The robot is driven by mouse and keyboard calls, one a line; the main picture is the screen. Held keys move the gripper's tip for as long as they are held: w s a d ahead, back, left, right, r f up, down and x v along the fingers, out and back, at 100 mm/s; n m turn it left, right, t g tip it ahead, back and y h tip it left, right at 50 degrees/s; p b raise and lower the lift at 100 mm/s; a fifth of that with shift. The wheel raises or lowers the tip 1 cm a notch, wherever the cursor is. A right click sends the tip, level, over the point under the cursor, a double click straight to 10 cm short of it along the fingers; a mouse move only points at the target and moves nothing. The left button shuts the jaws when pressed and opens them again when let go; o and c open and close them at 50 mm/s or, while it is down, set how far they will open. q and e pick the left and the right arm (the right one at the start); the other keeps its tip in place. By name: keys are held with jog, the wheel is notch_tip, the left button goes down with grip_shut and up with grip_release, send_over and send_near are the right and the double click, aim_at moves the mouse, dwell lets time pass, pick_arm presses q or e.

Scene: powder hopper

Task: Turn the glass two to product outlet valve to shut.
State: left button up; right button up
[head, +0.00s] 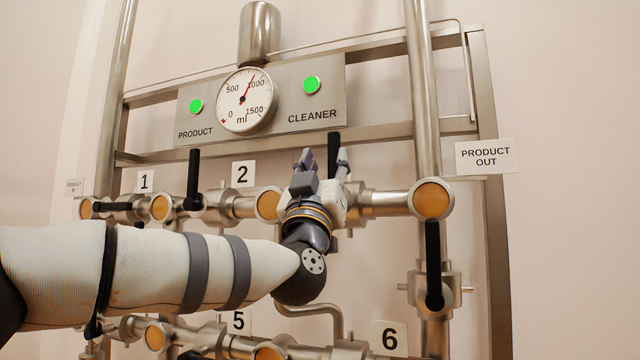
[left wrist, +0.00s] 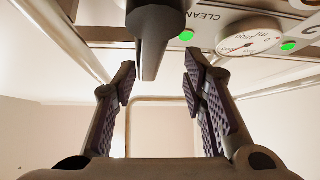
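A black valve handle (head: 333,152) points straight up, across its horizontal pipe, between label 2 and the PRODUCT OUT sign (head: 486,156). My left gripper (head: 324,160) is in front of this valve and hides its body and any label there. In the left wrist view the dark handle (left wrist: 154,40) comes down from the top, in line with the gap between the spread fingers (left wrist: 158,88). The fingers stand clear of it on both sides. The left gripper is open and holds nothing. My right gripper is out of view. No label names the outlet valve itself.
Valve 1's handle (head: 112,206) lies along its pipe; valve 2's handle (head: 193,178) stands upright. Another black handle (head: 433,265) hangs along the right vertical pipe. A gauge (head: 243,101) and two green lamps are above. More pipework, labelled 5 and 6, runs below my arm.

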pick_arm(q)
jog(key=v, duration=0.8)
jog(key=shift+s+f, duration=0.25)
jog(key=shift+s, duration=0.1)
